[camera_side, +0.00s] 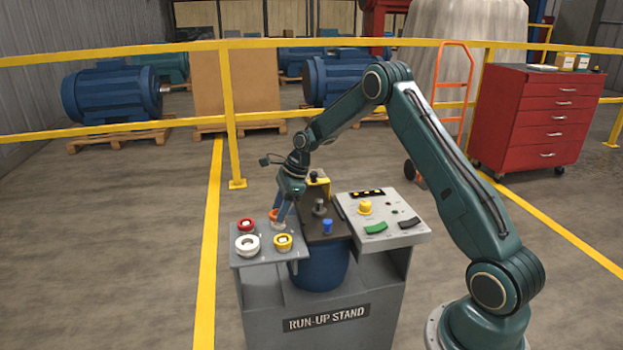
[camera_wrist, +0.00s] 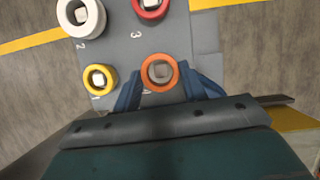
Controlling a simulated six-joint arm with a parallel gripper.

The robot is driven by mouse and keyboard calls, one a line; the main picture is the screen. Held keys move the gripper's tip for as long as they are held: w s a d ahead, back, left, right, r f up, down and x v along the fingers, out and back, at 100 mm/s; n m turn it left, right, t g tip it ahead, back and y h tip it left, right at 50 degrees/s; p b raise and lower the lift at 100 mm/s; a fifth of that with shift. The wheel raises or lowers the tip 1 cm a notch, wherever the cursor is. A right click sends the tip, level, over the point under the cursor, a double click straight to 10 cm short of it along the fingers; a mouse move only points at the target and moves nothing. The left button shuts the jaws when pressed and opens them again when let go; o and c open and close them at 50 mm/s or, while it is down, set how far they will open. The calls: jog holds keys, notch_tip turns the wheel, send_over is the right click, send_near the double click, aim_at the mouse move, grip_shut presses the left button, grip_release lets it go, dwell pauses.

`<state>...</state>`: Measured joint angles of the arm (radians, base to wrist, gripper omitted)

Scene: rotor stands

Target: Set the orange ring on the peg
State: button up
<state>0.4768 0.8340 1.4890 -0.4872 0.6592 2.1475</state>
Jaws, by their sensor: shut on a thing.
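The orange ring (camera_wrist: 146,72) is between the two blue fingers of my gripper (camera_wrist: 164,90), which is shut on it. In the wrist view a grey post top (camera_wrist: 160,71) shows through the ring's hole. In the side view the orange ring (camera_side: 273,214) is at the fingertips of my gripper (camera_side: 279,215), over the back right of the grey ring plate (camera_side: 262,257). I cannot tell whether it rests on the plate or is slightly raised. A bare grey peg (camera_side: 319,207) stands upright on the dark top of the stand, right of my gripper.
The plate also holds a white ring (camera_side: 247,245), a red ring (camera_side: 245,226) and a yellow ring (camera_side: 283,242) on posts. The control panel (camera_side: 400,238) with a yellow button (camera_side: 365,208) is on the right.

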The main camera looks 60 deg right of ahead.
jog(key=shift+f, duration=0.8)
dwell(1.8)
jog(key=o, duration=1.6)
jog(key=shift+r, duration=0.2)
notch_tip(320, 180, up, 8)
jog(key=shift+f, duration=0.15)
dwell(0.8)
dwell(0.4)
